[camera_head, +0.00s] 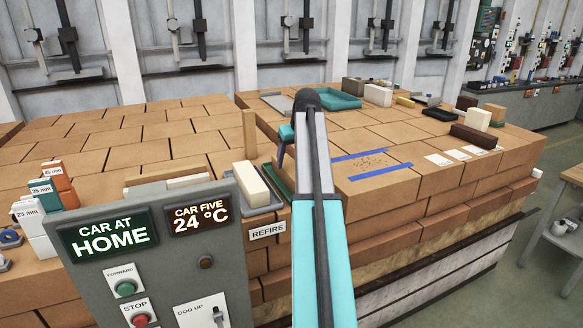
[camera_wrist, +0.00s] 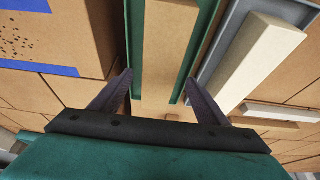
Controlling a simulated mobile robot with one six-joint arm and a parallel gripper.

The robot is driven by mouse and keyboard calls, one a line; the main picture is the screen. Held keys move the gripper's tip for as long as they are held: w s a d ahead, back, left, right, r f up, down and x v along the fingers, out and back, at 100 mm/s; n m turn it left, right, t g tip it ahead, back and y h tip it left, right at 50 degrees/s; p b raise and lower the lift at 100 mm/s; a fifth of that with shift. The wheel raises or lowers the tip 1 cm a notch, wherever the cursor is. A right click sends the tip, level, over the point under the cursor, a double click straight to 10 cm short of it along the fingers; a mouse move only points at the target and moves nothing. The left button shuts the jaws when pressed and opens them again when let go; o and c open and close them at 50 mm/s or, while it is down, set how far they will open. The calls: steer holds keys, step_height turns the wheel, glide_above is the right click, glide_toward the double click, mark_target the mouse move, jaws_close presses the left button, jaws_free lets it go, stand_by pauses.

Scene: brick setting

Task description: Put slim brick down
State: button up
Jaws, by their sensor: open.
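A slim tan brick (camera_wrist: 168,45) lies along a green tray (camera_wrist: 134,30) in the wrist view, its length running away from my gripper. My gripper (camera_wrist: 158,80) is open, with one dark finger on each side of the brick's near end. Gaps show between the fingers and the brick, and I see no grip on it. In the head view my gripper (camera_head: 281,155) is small and partly behind my arm, above the green tray (camera_head: 279,184). My arm hides most of the brick there.
A cream brick (camera_head: 251,184) lies in a grey tray beside the green one. An upright tan piece (camera_head: 250,132) stands behind. Blue tape strips (camera_head: 380,172) mark a speckled patch to the right. A control panel (camera_head: 150,240) stands at front left. Bare brick surface (camera_head: 130,135) spreads left.

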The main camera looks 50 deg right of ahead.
steer(key=b+v, duration=0.1)
steer(key=v, duration=0.6)
steer(key=shift+f, duration=0.15)
stand_by(0.7)
